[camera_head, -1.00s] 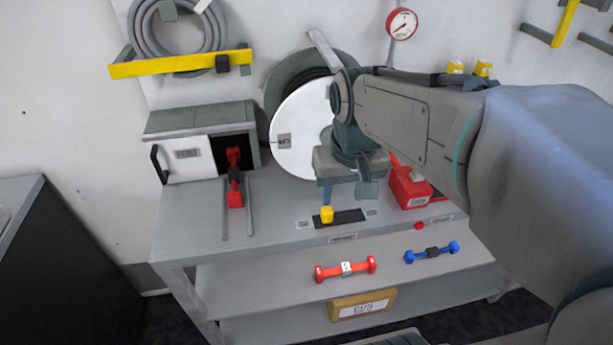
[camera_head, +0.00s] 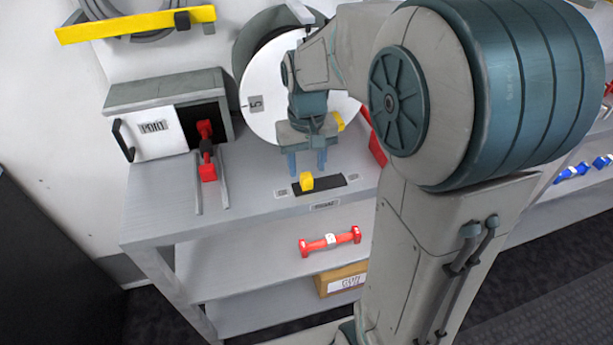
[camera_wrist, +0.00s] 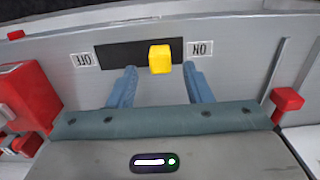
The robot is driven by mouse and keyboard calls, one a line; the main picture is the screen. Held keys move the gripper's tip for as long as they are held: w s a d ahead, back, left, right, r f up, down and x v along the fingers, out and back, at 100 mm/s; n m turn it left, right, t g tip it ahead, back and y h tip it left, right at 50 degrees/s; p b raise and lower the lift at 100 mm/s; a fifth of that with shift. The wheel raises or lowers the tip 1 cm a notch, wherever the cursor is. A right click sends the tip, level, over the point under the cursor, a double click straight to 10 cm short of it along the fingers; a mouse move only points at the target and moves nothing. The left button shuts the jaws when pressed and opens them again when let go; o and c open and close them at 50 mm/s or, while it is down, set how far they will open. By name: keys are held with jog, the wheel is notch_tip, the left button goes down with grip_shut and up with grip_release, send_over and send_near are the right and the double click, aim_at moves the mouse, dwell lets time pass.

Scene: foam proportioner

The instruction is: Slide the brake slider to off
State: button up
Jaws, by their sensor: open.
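The brake slider is a yellow knob (camera_head: 306,182) in a black slot (camera_head: 332,183) on the bench top. In the wrist view the yellow knob (camera_wrist: 159,59) sits near the ON label (camera_wrist: 200,49), at the slot's right end. The OFF label (camera_wrist: 82,60) is beyond the left end of the slot (camera_wrist: 120,55). My gripper (camera_head: 307,166) is open above and behind the knob, pointing down. In the wrist view its two blue fingers (camera_wrist: 159,72) are spread, with the knob between them in the picture. Contact cannot be told.
A red handle (camera_head: 207,165) on rails stands by an open cabinet (camera_head: 160,127) at left. A white reel disc (camera_head: 270,105) is behind my gripper. A red box (camera_wrist: 28,92) lies beyond the OFF side. A red dumbbell-shaped part (camera_head: 330,241) is on the lower shelf.

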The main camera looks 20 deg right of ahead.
aim_at(307, 175)
jog(key=shift+f, duration=2.05)
